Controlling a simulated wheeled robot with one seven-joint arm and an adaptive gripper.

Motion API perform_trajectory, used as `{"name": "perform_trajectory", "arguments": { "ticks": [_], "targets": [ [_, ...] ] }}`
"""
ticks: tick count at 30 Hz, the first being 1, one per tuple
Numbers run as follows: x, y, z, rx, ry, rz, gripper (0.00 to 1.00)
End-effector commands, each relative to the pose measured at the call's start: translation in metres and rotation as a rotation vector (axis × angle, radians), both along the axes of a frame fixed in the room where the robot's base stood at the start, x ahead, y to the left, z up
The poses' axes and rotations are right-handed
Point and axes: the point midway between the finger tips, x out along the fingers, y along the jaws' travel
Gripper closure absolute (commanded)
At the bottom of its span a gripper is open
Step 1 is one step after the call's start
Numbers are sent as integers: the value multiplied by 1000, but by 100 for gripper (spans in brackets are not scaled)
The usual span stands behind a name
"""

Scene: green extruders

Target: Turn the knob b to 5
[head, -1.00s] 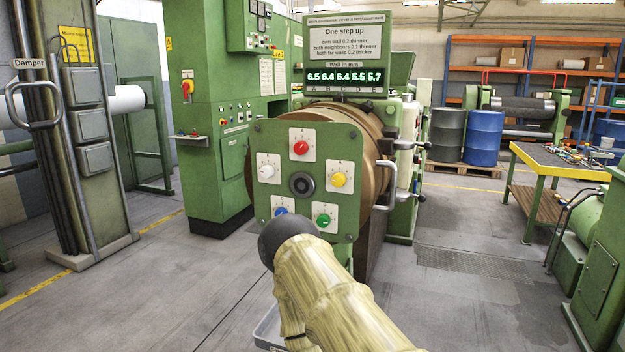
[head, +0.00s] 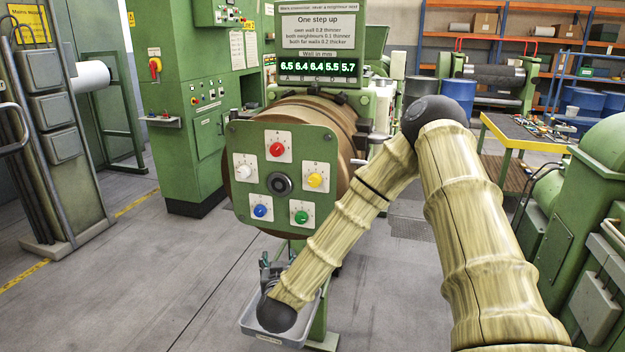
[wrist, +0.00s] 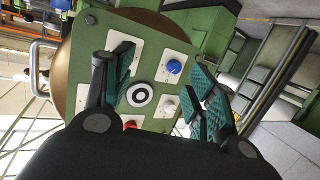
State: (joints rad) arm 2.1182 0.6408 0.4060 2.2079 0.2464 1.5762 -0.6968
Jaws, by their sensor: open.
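The green knob panel (head: 239,202) carries a red knob (head: 277,149) at top, a yellow knob (head: 315,180) at right, a green knob (head: 301,217), a blue knob (head: 260,211) and a white knob (head: 244,172). Their letters and scale figures are too small to read, so I cannot tell which is b. My gripper (head: 268,264) is low in front of the panel, below the blue knob, partly hidden by my arm. In the wrist view my gripper (wrist: 162,66) is open and empty, with the blue knob (wrist: 174,66) and white knob (wrist: 170,105) between its fingers, apart from them.
A display (head: 318,70) above reads 6.5 6.4 6.4 5.5 5.7. A grey tray (head: 249,319) stands below the panel, close to my gripper. A machine handle (head: 377,137) sticks out right of the panel. The floor to the left is clear.

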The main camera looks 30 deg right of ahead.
Motion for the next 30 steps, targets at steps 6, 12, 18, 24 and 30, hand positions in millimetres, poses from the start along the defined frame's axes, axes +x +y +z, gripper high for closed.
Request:
{"name": "perform_trajectory", "arguments": {
  "ticks": [6, 12, 18, 24, 30],
  "targets": [
    [14, -64, 119, -74, -142, -216, 43],
    [12, -89, 156, -101, -179, -305, 43],
    [22, -101, 160, -104, -180, -315, 43],
    [44, -124, 161, -103, -181, -314, 43],
    [65, -147, 160, -105, -180, -313, 43]
  ]
}}
